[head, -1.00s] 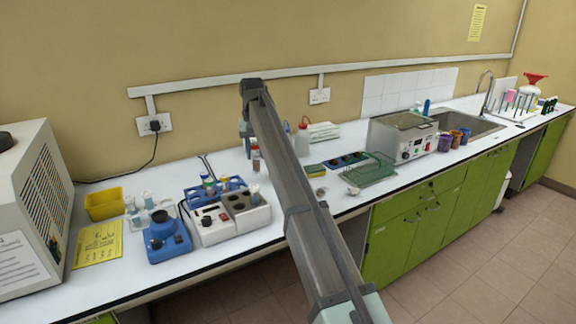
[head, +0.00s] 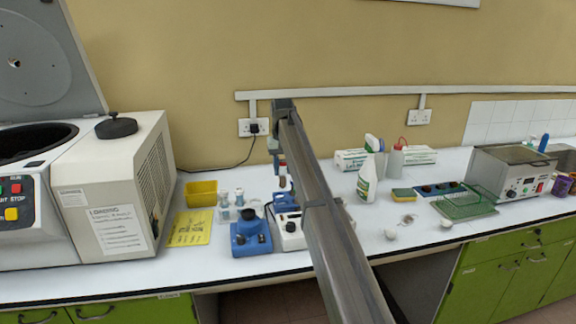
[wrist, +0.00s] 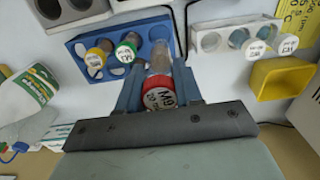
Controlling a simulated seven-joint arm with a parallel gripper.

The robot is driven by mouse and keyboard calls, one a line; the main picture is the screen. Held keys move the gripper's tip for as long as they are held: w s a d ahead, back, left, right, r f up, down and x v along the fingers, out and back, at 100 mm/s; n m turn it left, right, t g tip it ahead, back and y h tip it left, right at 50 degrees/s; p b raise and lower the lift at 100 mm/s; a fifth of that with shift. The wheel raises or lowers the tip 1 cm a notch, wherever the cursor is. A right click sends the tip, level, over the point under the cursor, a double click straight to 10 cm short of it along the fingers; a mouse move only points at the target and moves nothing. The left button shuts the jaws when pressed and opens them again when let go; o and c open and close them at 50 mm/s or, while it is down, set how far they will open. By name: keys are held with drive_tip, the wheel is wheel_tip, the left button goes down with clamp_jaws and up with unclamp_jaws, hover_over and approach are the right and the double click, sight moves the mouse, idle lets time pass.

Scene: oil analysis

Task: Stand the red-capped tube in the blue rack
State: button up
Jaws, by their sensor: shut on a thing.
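My gripper (wrist: 158,88) is shut on the red-capped tube, whose cap (wrist: 160,100) faces the wrist camera and reads M9. In the head view the held tube (head: 282,179) hangs upright below my gripper (head: 282,165). The blue rack (wrist: 84,43) lies beyond the tube in the wrist view, with a yellow-capped tube (wrist: 96,57) and a green-capped tube (wrist: 125,52) in it. The held tube's lower end overlaps the rack in that view; its height above the holes is unclear. In the head view the blue rack (head: 283,205) is partly hidden by my arm.
A grey-white rack (wrist: 208,42) with several tubes and a yellow bin (wrist: 280,79) stand close by. A blue device (head: 250,238) and a white block device (head: 290,236) stand in front of the rack. A spray bottle (head: 367,181) stands to the right.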

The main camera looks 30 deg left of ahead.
sight(283, 160)
wheel_tip(283, 160, down, 10)
drive_tip(key=shift+f, duration=0.25)
idle(0.9)
drive_tip(key=o, duration=1.1)
wheel_tip(283, 160, up, 14)
drive_tip(key=shift+d+f, duration=0.1)
drive_tip(key=shift+w, duration=0.1)
